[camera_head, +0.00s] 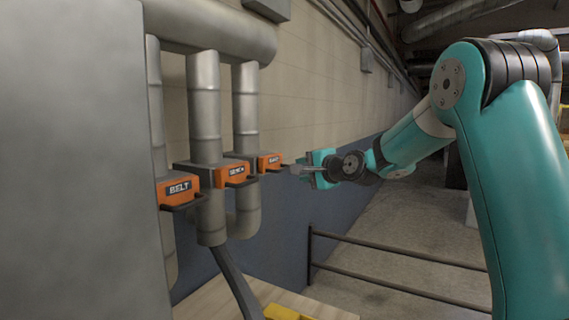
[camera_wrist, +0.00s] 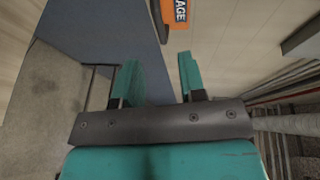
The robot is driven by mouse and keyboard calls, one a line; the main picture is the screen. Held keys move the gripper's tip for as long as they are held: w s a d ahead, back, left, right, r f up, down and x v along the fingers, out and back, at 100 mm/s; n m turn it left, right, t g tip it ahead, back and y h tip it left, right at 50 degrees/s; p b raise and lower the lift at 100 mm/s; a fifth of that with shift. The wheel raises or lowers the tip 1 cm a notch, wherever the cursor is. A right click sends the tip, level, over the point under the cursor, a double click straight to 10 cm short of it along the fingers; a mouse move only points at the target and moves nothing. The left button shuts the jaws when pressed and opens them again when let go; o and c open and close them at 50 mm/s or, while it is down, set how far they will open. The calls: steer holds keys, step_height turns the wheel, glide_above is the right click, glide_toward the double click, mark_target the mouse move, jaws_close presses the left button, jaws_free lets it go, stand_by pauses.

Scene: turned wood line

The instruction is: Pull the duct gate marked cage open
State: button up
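The cage gate is an orange block (camera_head: 269,162) with a partly legible label, on the farthest of three grey ducts in the head view. It also shows at the top of the wrist view (camera_wrist: 181,14), cut off by the edge, with "AGE" readable. A dark bar, which looks like its handle (camera_wrist: 158,22), shows beside the block. My gripper (camera_head: 297,170) is just right of the cage gate in the head view. In the wrist view my gripper (camera_wrist: 160,72) has its two teal fingers apart with nothing between them. The bar lies beyond the fingertips, apparently not touching them.
The orange BELT gate (camera_head: 180,190) and a middle orange gate (camera_head: 232,175) are nearer, each with a dark handle. A large grey cabinet (camera_head: 80,160) fills the left. A dark railing (camera_head: 400,255) stands below my arm. The floor beyond is clear.

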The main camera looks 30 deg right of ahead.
mark_target(286, 169)
steer(key=p+x, duration=0.3)
steer(key=x, duration=0.5)
steer(key=shift+w, duration=0.15)
steer(key=shift+w+a+f+p, duration=0.15)
steer(key=shift+w+f+p, duration=0.15)
steer(key=shift+w, duration=0.3)
steer(key=shift+r, duration=0.1)
jaws_close()
